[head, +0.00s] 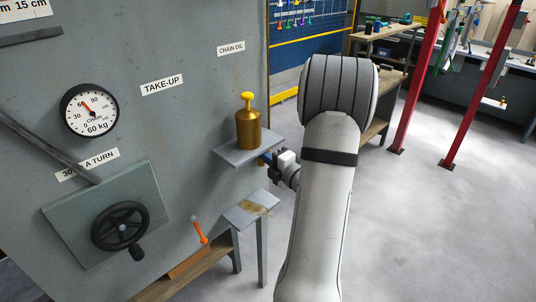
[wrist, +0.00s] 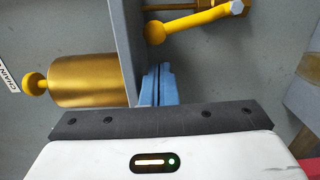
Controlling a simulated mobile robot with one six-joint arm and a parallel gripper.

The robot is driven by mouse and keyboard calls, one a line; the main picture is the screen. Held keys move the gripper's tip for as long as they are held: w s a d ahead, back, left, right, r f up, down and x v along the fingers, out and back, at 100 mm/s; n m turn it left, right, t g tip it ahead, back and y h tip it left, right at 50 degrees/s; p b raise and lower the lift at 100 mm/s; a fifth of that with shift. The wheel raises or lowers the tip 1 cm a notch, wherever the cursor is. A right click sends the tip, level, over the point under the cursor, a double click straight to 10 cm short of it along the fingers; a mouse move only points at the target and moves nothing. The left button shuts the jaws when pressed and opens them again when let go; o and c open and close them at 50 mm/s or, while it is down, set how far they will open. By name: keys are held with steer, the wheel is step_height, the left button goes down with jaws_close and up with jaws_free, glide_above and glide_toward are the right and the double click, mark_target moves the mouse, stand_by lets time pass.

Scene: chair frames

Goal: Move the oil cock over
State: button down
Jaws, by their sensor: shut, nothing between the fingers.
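The oil cock is most likely the yellow lever (wrist: 185,22) with a ball end on a brass fitting, in the wrist view. It lies on the under side of the shelf; the head view does not clearly show it. The brass oil pot (head: 249,128) with a yellow knob stands on the grey shelf (head: 240,152); it also shows on its side in the wrist view (wrist: 90,80). My gripper (wrist: 158,72) is shut and empty, its blue fingertips beside the shelf edge and close to the lever's ball end. I cannot tell whether they touch. The head view shows my gripper (head: 266,158) at the shelf's right edge.
A grey panel carries a dial (head: 89,110), a black handwheel (head: 121,226) and an orange-handled lever (head: 199,231). A small stand (head: 250,208) is below the shelf. Red posts (head: 415,85) and workbenches are at the back right. The floor on the right is clear.

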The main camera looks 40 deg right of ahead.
steer(key=s+f+n+b, duration=0.3)
steer(key=s+n+b, duration=0.3)
steer(key=s, duration=0.5)
steer(key=w+d+r+m+p, duration=0.1)
steer(key=w+r+p, duration=0.1)
steer(key=w, duration=0.9)
steer(key=shift+w+d, duration=0.25)
steer(key=shift+d, duration=0.05)
